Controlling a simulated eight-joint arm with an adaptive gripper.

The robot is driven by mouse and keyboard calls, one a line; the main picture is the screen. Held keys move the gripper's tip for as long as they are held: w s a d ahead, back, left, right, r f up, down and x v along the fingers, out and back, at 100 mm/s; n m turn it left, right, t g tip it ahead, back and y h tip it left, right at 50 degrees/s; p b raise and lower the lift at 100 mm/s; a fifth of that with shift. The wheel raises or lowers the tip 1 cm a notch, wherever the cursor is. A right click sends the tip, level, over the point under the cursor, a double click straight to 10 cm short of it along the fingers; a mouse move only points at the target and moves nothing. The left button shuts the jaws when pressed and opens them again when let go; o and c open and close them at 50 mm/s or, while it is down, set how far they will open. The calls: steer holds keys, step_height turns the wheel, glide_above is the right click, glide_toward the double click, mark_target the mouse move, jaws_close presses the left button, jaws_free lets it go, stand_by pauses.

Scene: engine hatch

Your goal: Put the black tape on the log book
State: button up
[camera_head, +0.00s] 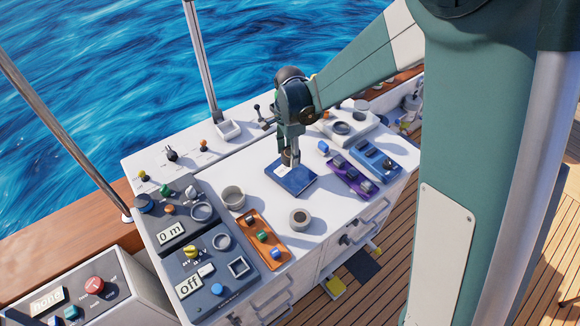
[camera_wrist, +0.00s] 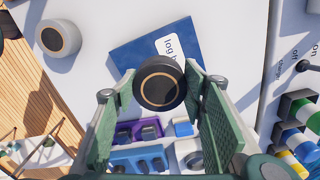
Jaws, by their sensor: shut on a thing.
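The log book (camera_wrist: 135,55) is a flat blue book with a white label, lying on the white counter; it also shows in the head view (camera_head: 297,182). The black tape (camera_wrist: 161,92) is a dark roll with a tan ring. My gripper (camera_wrist: 160,84) is shut on it, one green finger on each side. In the wrist view the tape overlaps the book's near edge and part of its label. In the head view my gripper (camera_head: 288,158) points down over the book's upper left part. Whether the tape touches the book, I cannot tell.
A purple tray (camera_head: 350,176) and a blue tray (camera_head: 374,160) lie to the right. Control panels fill the left side.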

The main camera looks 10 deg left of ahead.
mark_target(290, 153)
steer(key=shift+f, duration=1.25)
steer(key=shift+f, duration=2.05)
steer(key=shift+f, duration=0.25)
steer(key=o, duration=0.9)
steer(key=shift+r, duration=0.1)
steer(key=shift+o, duration=0.2)
steer(key=shift+r, duration=0.2)
steer(key=shift+r, duration=5.95)
